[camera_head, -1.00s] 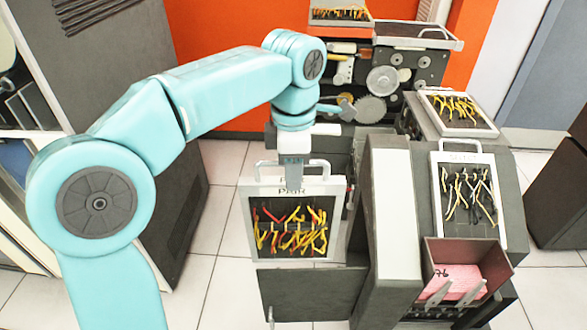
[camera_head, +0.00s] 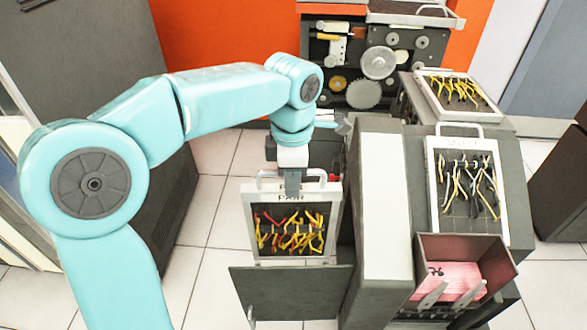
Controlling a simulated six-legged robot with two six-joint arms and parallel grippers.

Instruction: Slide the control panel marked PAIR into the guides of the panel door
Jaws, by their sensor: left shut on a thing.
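The control panel marked PAIR (camera_head: 291,235) is a pale-framed plate with a top handle and red and yellow wires on a dark field. My left gripper (camera_head: 292,188) is shut on its top edge and holds it upright. The panel door (camera_head: 290,292) is a dark flap with a small pale handle, standing out from the left side of the machine. The panel's lower edge is at the door's top edge in the picture; I cannot tell whether they touch or whether the panel is in the guides. The guides are not clearly visible. My right gripper is not in view.
The grey machine (camera_head: 382,215) stands just right of the panel. A second wired panel (camera_head: 433,205) and an open box with pink cards (camera_head: 462,250) are on it. Another wired panel (camera_head: 432,88) lies behind. White floor tiles (camera_head: 205,265) show to the left.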

